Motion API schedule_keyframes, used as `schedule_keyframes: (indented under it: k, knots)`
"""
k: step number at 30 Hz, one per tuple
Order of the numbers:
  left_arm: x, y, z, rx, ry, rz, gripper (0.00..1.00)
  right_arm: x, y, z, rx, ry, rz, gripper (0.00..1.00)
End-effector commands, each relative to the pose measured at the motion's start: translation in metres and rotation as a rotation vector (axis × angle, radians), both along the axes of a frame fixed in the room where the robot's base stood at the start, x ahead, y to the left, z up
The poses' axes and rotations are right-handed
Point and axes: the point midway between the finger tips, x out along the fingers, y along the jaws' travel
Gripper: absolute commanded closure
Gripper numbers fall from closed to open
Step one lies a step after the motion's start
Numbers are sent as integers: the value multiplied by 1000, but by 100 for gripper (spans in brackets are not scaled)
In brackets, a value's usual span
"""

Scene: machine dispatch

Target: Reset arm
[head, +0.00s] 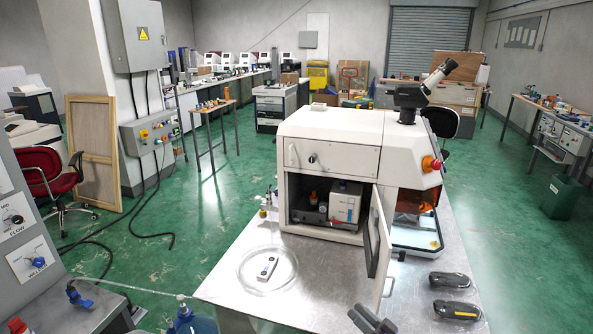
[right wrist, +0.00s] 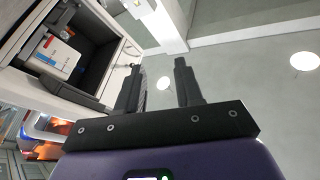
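My right gripper (head: 372,318) shows as a dark shape at the bottom edge of the head view, in front of the machine's open door; most of its arm is out of frame. In the right wrist view the two black fingers of the right gripper (right wrist: 158,68) stand apart with nothing between them, above a purple body. They point up towards the ceiling, with the machine's open compartment to their left. My left gripper is not in the head view.
A white machine (head: 330,122) stands on the metal table (head: 330,290) with its door (head: 377,245) swung open. Two black-grey devices (head: 449,279) (head: 457,309) lie at the right.

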Motion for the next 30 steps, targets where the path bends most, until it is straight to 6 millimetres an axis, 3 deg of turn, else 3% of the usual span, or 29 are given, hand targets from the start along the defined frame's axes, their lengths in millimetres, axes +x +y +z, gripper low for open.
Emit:
schedule_keyframes:
  k: [1, 4, 8, 11, 15, 18, 22, 25, 30]
  knots:
    - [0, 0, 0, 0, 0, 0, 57, 0, 17, -18, -6, 99, -33, 64]
    - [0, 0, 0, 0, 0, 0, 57, -8, 40, -62, -51, 316, -108, 64]
    - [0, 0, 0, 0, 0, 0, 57, -46, 66, -126, -150, 627, -167, 64]
    - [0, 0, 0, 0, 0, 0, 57, -97, 80, -172, -251, 876, -185, 64]
    - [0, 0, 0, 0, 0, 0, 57, -188, 88, -217, -400, 1217, -179, 64]
    - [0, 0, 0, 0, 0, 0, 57, -248, 89, -231, -482, 1409, -163, 64]
    - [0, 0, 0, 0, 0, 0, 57, -303, 87, -235, -549, 1577, -145, 64]
    - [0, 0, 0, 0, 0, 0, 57, -323, 86, -234, -571, 1640, -138, 64]
    - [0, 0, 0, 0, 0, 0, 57, -330, 85, -234, -577, 1663, -138, 64]
